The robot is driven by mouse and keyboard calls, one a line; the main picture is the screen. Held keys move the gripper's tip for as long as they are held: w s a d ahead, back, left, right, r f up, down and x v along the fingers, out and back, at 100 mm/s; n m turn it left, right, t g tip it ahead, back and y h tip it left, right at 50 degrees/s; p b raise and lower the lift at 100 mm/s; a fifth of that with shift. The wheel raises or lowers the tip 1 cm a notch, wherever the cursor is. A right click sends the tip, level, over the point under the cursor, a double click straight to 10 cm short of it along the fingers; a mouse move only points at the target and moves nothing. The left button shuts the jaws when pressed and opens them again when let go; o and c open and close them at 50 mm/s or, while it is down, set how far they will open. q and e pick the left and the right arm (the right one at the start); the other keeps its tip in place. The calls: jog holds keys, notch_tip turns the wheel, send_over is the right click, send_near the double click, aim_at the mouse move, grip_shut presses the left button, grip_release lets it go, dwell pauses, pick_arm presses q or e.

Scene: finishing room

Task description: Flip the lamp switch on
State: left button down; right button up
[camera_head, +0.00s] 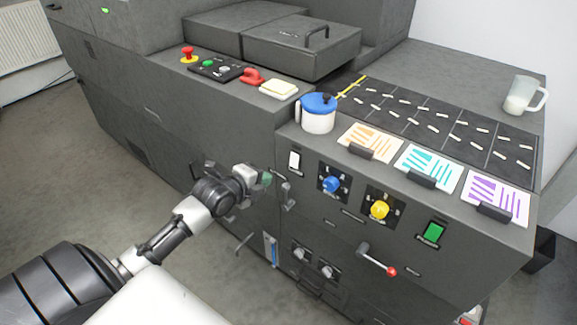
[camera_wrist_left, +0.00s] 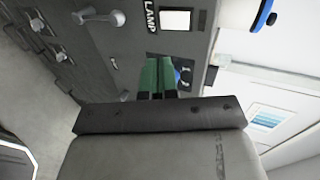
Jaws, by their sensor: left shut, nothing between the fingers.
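The lamp switch (camera_head: 294,161) is a white rocker on the dark front panel, at the panel's upper left in the head view. In the left wrist view the white switch (camera_wrist_left: 176,20) shows at the top, beside the word LAMP. My left gripper (camera_head: 267,178) is in front of the panel, a little left of and below the switch in the head view. Its green fingers (camera_wrist_left: 157,74) are shut and empty, with the switch beyond their tips in the wrist view. They look apart from the switch. My right gripper is not in view.
To the right of the switch are a blue knob (camera_head: 331,184), a yellow knob (camera_head: 379,209), a green switch (camera_head: 432,232) and a red-tipped lever (camera_head: 378,260). A blue-lidded pot (camera_head: 318,116) stands above it. Metal handles (camera_head: 288,191) project near my gripper.

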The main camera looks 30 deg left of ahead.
aim_at(294, 163)
pick_arm(q)
jog(key=x, duration=0.7)
jog(key=r+p+x, duration=0.1)
jog(key=x, duration=0.3)
jog(key=shift+w, duration=0.4)
jog(key=t+b, duration=0.1)
jog(key=b, duration=0.2)
jog(key=f+t+b, duration=0.1)
jog(key=b, duration=0.3)
jog(key=shift+w, duration=0.15)
jog(key=shift+r+t, duration=0.4)
jog(key=shift+r, duration=0.1)
